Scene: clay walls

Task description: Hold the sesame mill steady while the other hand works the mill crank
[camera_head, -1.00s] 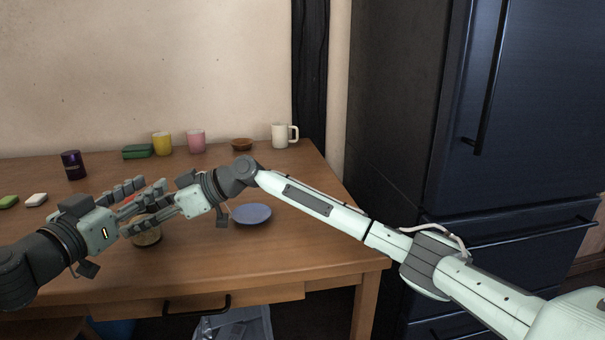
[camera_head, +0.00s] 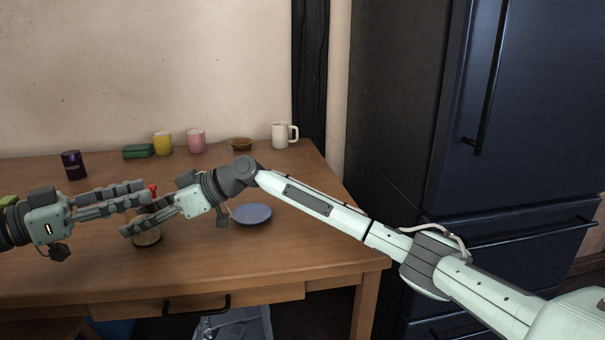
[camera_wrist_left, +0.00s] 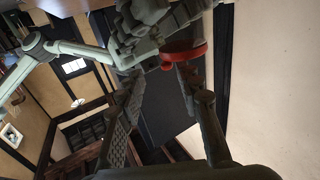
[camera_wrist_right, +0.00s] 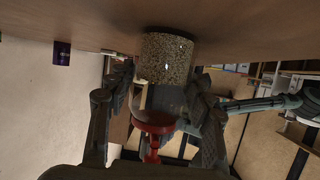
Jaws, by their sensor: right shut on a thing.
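The sesame mill (camera_head: 147,237) stands upright on the wooden table, a jar with speckled seeds low down and red parts at its top. Its seed-filled body (camera_wrist_right: 166,58) and red top (camera_wrist_right: 154,122) show in the right wrist view. My right gripper (camera_head: 145,214) is shut on the mill, one finger on each side. My left gripper (camera_head: 146,194) is beside the mill's top, its fingers spread apart, with the red knob (camera_head: 153,188) at the fingertips. The left wrist view shows a red rim (camera_wrist_left: 184,54) just beyond the fingers. Contact with the crank is unclear.
A blue plate (camera_head: 251,214) lies right of the mill. A dark purple can (camera_head: 74,165), green box (camera_head: 138,151), yellow cup (camera_head: 162,143), pink cup (camera_head: 197,140), brown bowl (camera_head: 242,144) and white mug (camera_head: 280,135) stand at the back. The table front is clear.

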